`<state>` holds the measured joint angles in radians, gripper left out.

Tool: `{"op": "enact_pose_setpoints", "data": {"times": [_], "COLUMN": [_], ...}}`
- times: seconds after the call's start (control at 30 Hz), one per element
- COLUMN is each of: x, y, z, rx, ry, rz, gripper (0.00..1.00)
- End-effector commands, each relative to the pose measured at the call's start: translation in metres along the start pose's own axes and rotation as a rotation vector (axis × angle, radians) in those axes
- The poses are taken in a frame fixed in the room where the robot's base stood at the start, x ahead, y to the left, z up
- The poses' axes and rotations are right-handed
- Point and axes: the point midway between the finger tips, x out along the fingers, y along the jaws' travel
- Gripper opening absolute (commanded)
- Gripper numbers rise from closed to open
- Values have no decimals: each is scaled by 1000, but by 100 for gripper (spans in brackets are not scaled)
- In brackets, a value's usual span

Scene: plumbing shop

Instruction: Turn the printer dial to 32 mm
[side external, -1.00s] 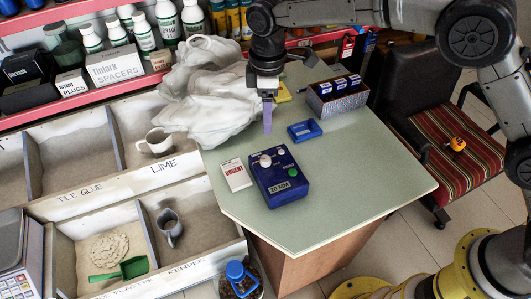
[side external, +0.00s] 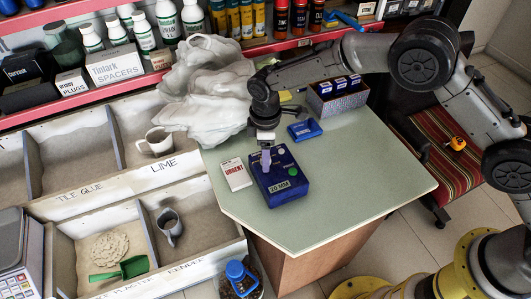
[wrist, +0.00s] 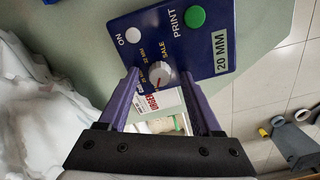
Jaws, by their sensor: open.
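The blue label printer (side external: 283,188) sits on the pale green table. It also shows in the wrist view (wrist: 147,30), with a "20 MM" label, a green PRINT button (wrist: 195,16) and a white ON button (wrist: 132,35). Its white dial (wrist: 160,73) has a red mark and printed settings around it; the text is small, though "32 MM" shows near it. My gripper (side external: 266,160) is over the printer's dial end in the side view. In the wrist view its purple fingers (wrist: 168,80) are open, one on each side of the dial. Contact with the dial cannot be told.
An "URGENT" box (side external: 236,174) lies just left of the printer. A blue tray (side external: 304,130) and a patterned box (side external: 338,97) stand behind it. White plastic bags (side external: 205,90) are at the back left. The table's front right is clear.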

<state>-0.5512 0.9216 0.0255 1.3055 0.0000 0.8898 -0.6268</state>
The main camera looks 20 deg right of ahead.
Motion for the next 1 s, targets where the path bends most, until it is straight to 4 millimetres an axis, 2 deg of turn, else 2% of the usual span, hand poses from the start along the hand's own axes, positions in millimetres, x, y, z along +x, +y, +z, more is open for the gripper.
{"op": "enact_pose_setpoints", "data": {"times": [0.33, 0.7, 1.0], "x": [3, 3, 2], "y": [0, 0, 0], "z": [0, 0, 0], "rx": [0, 0, 13], "ry": [1, 1, 1], "rz": [0, 0, 0], "gripper": [64, 0, 0]}}
